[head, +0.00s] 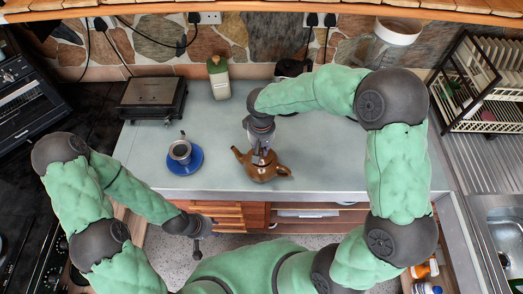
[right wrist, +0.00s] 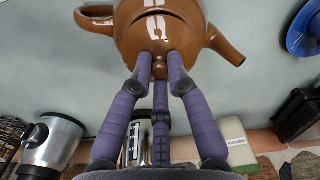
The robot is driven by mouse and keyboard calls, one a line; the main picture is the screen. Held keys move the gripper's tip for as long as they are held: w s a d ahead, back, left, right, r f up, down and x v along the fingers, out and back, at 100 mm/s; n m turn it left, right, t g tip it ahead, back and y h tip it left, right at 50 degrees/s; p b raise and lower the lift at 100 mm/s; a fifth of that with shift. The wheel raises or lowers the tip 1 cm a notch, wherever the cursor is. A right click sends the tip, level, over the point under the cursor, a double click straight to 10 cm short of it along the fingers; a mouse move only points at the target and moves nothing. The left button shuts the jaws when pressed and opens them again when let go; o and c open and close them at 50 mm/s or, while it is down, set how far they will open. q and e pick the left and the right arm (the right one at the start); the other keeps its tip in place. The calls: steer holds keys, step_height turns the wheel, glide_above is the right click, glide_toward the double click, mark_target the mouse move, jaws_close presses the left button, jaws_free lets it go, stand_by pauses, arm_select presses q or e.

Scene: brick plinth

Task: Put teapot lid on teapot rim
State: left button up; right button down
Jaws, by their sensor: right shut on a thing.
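The brown teapot (head: 264,174) stands on the grey counter near its front edge, its spout to the left in the head view. My right gripper (head: 261,156) is directly over it, pointing down. In the right wrist view, my right gripper's purple fingers (right wrist: 160,62) are shut around the brown knob of the teapot lid (right wrist: 160,70). The teapot body (right wrist: 205,40) fills the top of that view; I cannot tell whether the lid touches the rim. My left gripper (head: 197,246) is low in front of the counter, away from the teapot; its fingers are too small to read.
A black appliance (head: 152,98) and a green-and-white bottle (head: 218,77) stand behind. A dish rack (head: 490,82) is at the far right. The counter right of the teapot is clear.

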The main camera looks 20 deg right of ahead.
mark_target(261, 150)
steer(key=shift+f, duration=0.85)
steer(key=shift+r, duration=0.1)
steer(key=shift+f, duration=0.25)
steer(key=c, duration=1.2)
jaws_free()
steer(key=shift+r, duration=0.15)
steer(key=shift+r, duration=0.2)
step_height(261, 150, up, 12)
steer(key=shift+p, duration=0.45)
steer(key=shift+f, duration=0.15)
